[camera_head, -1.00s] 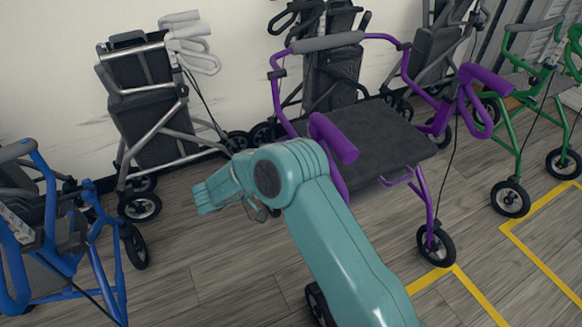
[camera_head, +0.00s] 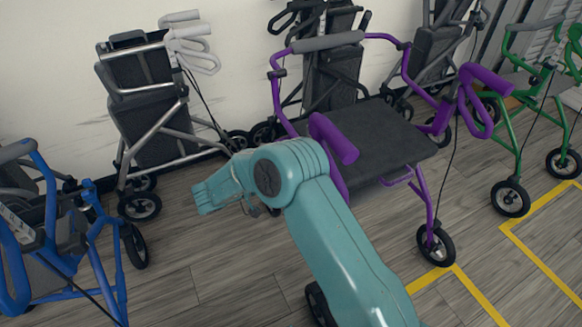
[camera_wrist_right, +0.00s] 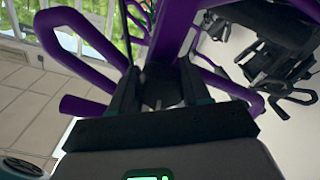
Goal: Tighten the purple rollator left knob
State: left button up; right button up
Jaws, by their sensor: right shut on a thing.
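The purple rollator (camera_head: 442,95) stands upright right of the middle in the head view, with a dark seat and purple push handles. Its purple frame tubes (camera_wrist_right: 92,77) also show in the right wrist view. There, my right gripper (camera_wrist_right: 158,85) has its two dark fingers on either side of a dark knob (camera_wrist_right: 158,94) by a purple tube, and is shut on it. The knob is shadowed and partly covered by the gripper. In the head view my teal right arm crosses the rollator's near left side, and the knob cannot be made out. My left gripper is not in view.
A blue rollator (camera_head: 95,255) stands at the left, a grey one (camera_head: 150,125) by the wall, and a green one (camera_head: 515,150) at the right. More dark rollators stand behind. Yellow lines (camera_head: 545,262) mark the floor. Bare floor (camera_head: 215,270) lies between the blue rollator and my arm.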

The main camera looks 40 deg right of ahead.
jog(key=shift+w+d+r+m, duration=0.1)
jog(key=shift+r+m, duration=0.05)
jog(key=shift+m, duration=0.4)
jog(key=shift+d+r+m, duration=0.1)
jog(key=shift+r+m, duration=0.05)
jog(key=shift+m, duration=0.4)
jog(key=o, duration=1.1)
jog(key=shift+c, duration=0.2)
jog(key=shift+a+f, duration=0.1)
jog(key=shift+a+f, duration=0.1)
jog(key=shift+a, duration=0.05)
